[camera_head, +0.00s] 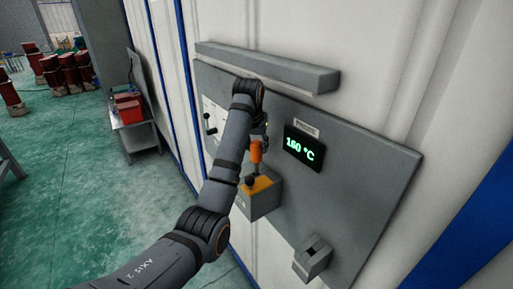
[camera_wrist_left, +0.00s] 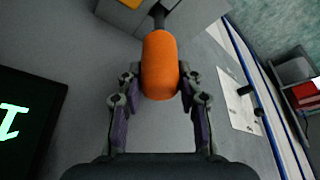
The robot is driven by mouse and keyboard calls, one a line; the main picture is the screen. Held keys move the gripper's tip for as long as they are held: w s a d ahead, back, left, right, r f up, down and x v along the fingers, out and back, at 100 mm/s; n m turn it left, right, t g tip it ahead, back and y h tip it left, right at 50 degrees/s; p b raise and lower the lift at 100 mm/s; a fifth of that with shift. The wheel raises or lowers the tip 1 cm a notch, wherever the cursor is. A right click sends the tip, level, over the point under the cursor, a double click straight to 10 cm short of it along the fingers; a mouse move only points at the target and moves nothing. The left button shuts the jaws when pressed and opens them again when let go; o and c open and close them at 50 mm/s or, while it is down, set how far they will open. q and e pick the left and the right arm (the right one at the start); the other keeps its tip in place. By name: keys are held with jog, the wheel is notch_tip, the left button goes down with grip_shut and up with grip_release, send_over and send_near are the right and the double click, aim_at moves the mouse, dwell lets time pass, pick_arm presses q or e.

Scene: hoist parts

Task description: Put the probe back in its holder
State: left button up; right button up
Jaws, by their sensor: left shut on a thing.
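The probe has an orange handle (camera_head: 256,151), and my left gripper (camera_head: 261,138) is shut on it, partly hidden behind my forearm. In the left wrist view the orange handle (camera_wrist_left: 160,65) sits between the two fingers (camera_wrist_left: 160,92). Its dark shaft (camera_wrist_left: 159,17) points toward a grey box at the top edge. In the head view this grey box (camera_head: 262,205) with an orange top is below the handle, and a dark round part (camera_head: 250,181) shows at its top. I cannot tell whether the shaft touches the box. A grey slotted bracket (camera_head: 313,258), possibly the holder, is empty at the panel's lower right.
The grey panel (camera_head: 385,165) carries a display (camera_head: 303,149) reading 160 °C and a black lever (camera_head: 210,125) at left. A grey ledge (camera_head: 270,68) juts out above. A side table (camera_head: 140,136) with a red box (camera_head: 128,107) stands at left.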

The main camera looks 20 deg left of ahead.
pick_arm(q)
jog(key=shift+r, duration=2.85)
